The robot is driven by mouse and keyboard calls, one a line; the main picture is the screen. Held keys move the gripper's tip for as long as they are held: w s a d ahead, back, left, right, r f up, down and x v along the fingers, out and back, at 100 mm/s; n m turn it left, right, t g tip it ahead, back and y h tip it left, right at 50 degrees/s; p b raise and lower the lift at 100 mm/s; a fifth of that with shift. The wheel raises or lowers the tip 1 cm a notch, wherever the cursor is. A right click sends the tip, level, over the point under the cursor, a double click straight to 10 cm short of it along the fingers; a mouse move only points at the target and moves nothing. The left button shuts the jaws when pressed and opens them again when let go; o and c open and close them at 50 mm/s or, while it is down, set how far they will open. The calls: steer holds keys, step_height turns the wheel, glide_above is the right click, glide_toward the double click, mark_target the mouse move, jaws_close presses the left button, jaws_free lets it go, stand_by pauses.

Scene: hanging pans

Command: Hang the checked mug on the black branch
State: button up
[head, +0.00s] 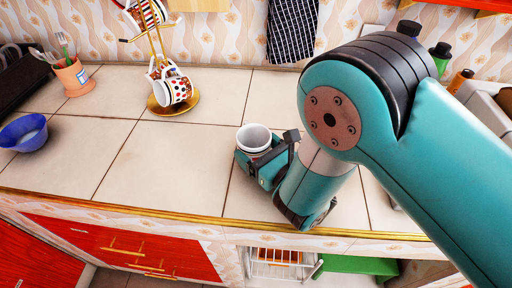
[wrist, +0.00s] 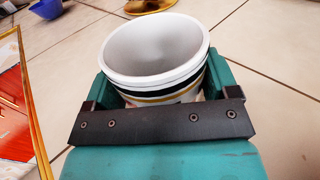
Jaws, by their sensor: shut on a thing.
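My gripper (head: 266,152) is shut on a white mug (head: 254,137), low at the counter near its front edge. In the wrist view the mug (wrist: 158,52) stands between the jaws with its open mouth up, tilted a little. It has a black band and a gold band under the rim; its lower side is hidden, so I cannot make out a checked pattern. I cannot tell whether it touches the counter. A gold mug stand (head: 160,48) is at the back left. One of its branches (head: 128,39) points left and looks dark at the tip.
A dotted mug (head: 178,90) hangs low on the stand and a striped mug (head: 152,12) hangs high. A blue bowl (head: 24,132) and a utensil pot (head: 73,77) are at the left. A dark checked towel (head: 292,28) hangs behind. The tiles between mug and stand are clear.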

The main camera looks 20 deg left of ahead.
steer(key=shift+f+b, duration=0.2)
steer(key=shift+b, duration=0.1)
steer(key=o, duration=1)
steer(key=shift+r+p, duration=0.15)
steer(key=shift+p, duration=0.65)
